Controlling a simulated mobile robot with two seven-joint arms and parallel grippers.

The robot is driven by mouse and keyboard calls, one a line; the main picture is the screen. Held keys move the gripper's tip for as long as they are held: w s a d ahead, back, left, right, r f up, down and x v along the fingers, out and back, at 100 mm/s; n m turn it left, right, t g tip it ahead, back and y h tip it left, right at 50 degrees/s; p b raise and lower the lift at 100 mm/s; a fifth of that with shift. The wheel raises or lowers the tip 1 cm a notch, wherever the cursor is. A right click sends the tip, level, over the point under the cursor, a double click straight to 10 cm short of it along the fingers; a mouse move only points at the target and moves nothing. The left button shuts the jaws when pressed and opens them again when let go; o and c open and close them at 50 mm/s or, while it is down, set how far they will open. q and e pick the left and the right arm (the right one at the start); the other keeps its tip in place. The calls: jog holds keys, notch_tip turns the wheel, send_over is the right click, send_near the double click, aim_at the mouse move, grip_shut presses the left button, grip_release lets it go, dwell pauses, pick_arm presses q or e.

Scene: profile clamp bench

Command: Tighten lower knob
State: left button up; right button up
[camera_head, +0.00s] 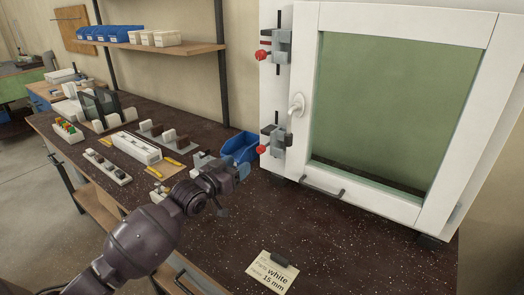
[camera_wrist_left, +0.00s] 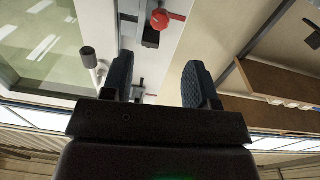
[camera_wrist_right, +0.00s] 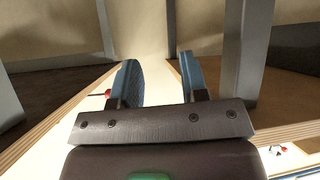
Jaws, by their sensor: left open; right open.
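The lower clamp's red knob (camera_head: 261,149) sits on the white frame's left side, on the grey lower clamp (camera_head: 275,140). My left gripper (camera_head: 232,178) is below and left of this knob in the head view, apart from it. In the left wrist view, which appears upside down, my left gripper (camera_wrist_left: 158,76) is open with nothing between its fingers. A red knob (camera_wrist_left: 160,19), apparently the lower one, shows beyond the fingertips. The upper red knob (camera_head: 261,55) is on the upper clamp. My right gripper (camera_wrist_right: 158,78) is open and empty, and out of the head view.
A white door handle (camera_head: 297,104) projects between the clamps. A blue bin (camera_head: 239,148) stands left of the frame, near my left gripper. A note card (camera_head: 272,272) lies on the dark speckled bench (camera_head: 340,250). The bench in front of the window is mostly clear.

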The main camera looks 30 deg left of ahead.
aim_at(259, 150)
pick_arm(q)
jog(key=w, duration=0.2)
jog(key=w+d, duration=0.1)
jog(key=w, duration=0.5)
jog(key=shift+w+d+b, duration=0.2)
jog(key=shift+b, duration=0.2)
jog(key=shift+w+d, duration=0.1)
jog(key=shift+w, duration=0.7)
pick_arm(e)
jog(key=shift+s+f, duration=0.15)
jog(key=shift+f, duration=0.45)
pick_arm(q)
jog(key=shift+c, duration=0.5)
pick_arm(e)
jog(key=shift+s, duration=0.1)
pick_arm(q)
jog(key=c, duration=0.7)
jog(key=shift+c, duration=0.7)
pick_arm(e)
jog(key=shift+s+f, duration=0.3)
jog(key=shift+s, duration=0.15)
